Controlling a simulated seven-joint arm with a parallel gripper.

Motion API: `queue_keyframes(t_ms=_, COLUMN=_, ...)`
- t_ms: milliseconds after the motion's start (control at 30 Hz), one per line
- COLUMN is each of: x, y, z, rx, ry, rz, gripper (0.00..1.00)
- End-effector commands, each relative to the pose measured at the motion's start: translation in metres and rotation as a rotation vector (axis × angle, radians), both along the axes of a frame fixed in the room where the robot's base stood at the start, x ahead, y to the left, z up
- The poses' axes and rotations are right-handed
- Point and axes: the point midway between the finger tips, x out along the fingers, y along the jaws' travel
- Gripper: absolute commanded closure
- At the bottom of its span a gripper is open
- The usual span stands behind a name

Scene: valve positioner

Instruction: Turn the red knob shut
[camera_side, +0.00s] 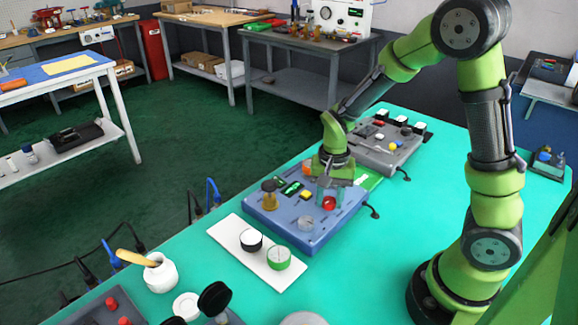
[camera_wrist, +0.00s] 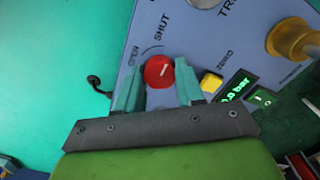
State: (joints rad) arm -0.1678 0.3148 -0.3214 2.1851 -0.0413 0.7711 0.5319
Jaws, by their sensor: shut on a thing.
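The red knob (camera_side: 329,203) sits near the front right corner of the blue panel (camera_side: 275,220). In the wrist view the red knob (camera_wrist: 158,72) lies between the two teal fingers of my gripper (camera_wrist: 159,76), which is shut on it. A short white line on the knob's face slants slightly, higher at its right end. The printed words OPEN and SHUT stand along an arc beyond the knob, with OPEN nearer the left finger. In the side view my gripper (camera_side: 330,187) points down over the knob.
A yellow button (camera_wrist: 211,82), a green display (camera_wrist: 237,88) and a yellow-brown knob (camera_wrist: 290,40) are beside the red knob. A grey panel (camera_side: 375,150) stands behind.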

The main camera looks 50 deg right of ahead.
Motion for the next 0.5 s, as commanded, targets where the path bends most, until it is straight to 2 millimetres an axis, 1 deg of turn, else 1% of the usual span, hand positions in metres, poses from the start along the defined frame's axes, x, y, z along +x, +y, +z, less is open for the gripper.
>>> queue_keyframes(t_ms=200, x=0.0004, y=0.0000, z=0.0011, rx=0.002, ry=-0.001, rz=-0.005, gripper=0.93)
queue_keyframes(t_ms=233, x=0.0004, y=0.0000, z=0.0011, rx=0.002, ry=-0.002, rz=-0.005, gripper=0.58)
queue_keyframes(t_ms=367, x=0.0003, y=-0.0001, z=0.0007, rx=0.001, ry=-0.002, rz=-0.004, gripper=0.38)
queue_keyframes(t_ms=500, x=0.0002, y=-0.0001, z=0.0004, rx=0.001, ry=-0.001, rz=-0.002, gripper=0.37)
